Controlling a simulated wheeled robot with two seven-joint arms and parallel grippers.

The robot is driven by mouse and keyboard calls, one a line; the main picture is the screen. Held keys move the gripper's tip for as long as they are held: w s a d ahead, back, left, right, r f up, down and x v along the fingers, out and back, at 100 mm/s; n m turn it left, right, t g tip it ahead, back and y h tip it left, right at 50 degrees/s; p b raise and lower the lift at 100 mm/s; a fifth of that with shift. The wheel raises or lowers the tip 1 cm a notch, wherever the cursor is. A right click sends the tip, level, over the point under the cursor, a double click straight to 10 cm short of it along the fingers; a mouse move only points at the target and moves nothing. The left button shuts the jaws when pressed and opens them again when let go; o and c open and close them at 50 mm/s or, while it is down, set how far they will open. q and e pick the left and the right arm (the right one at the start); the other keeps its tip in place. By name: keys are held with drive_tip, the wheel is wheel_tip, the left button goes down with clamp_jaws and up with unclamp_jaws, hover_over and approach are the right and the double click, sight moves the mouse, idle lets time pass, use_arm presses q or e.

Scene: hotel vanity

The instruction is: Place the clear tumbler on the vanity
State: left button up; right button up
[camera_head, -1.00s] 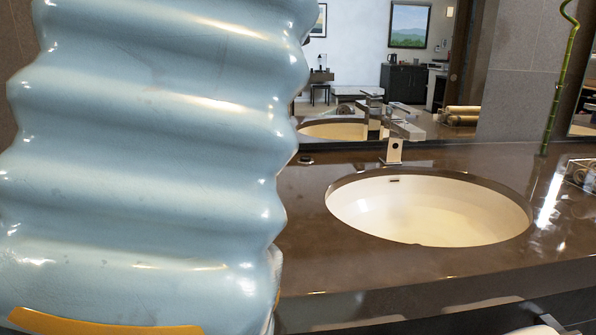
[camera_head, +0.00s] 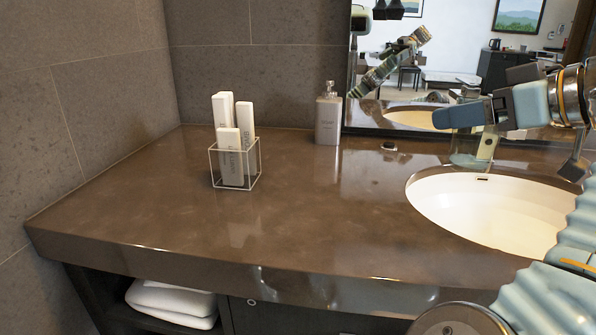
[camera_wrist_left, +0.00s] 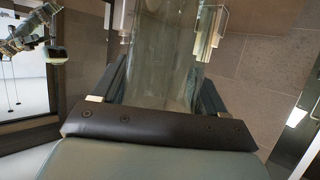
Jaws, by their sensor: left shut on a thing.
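The clear tumbler (camera_head: 465,152) shows at the right in the head view, in front of the mirror's lower edge and behind the sink's left part. My left gripper (camera_head: 477,140) is shut on it. In the left wrist view the tumbler (camera_wrist_left: 163,60) fills the upper middle, between the two fingers of the left gripper (camera_wrist_left: 160,92). I cannot tell whether its base touches the counter. The brown vanity counter (camera_head: 300,215) runs across the head view, its left half mostly bare. My right gripper is not in view.
A wire holder (camera_head: 215,170) with white boxes (camera_head: 231,155) stands on the counter's left part. A soap bottle (camera_head: 328,115) stands at the back beside the mirror (camera_head: 440,60). The white sink (camera_head: 490,212) is at the right. Folded towels (camera_head: 170,300) lie below.

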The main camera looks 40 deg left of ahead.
use_arm(q)
drive_tip(key=shift+s+a+f, duration=0.15)
drive_tip(key=shift+s+a, duration=0.05)
drive_tip(key=shift+a, duration=0.3)
drive_tip(key=shift+s+a+f+b, duration=0.6)
drive_tip(key=shift+a+f+b, duration=0.5)
drive_tip(key=shift+a+f, duration=1)
drive_tip(key=shift+s+a+f+b, duration=0.6)
drive_tip(key=shift+a+f+b, duration=0.5)
drive_tip(key=shift+a+f, duration=0.95)
drive_tip(key=shift+s+a+f+b, duration=0.6)
drive_tip(key=shift+a+f+b, duration=0.5)
drive_tip(key=shift+a+f, duration=1)
drive_tip(key=shift+f, duration=0.2)
drive_tip(key=o, duration=1.1)
drive_tip(key=shift+o, duration=0.2)
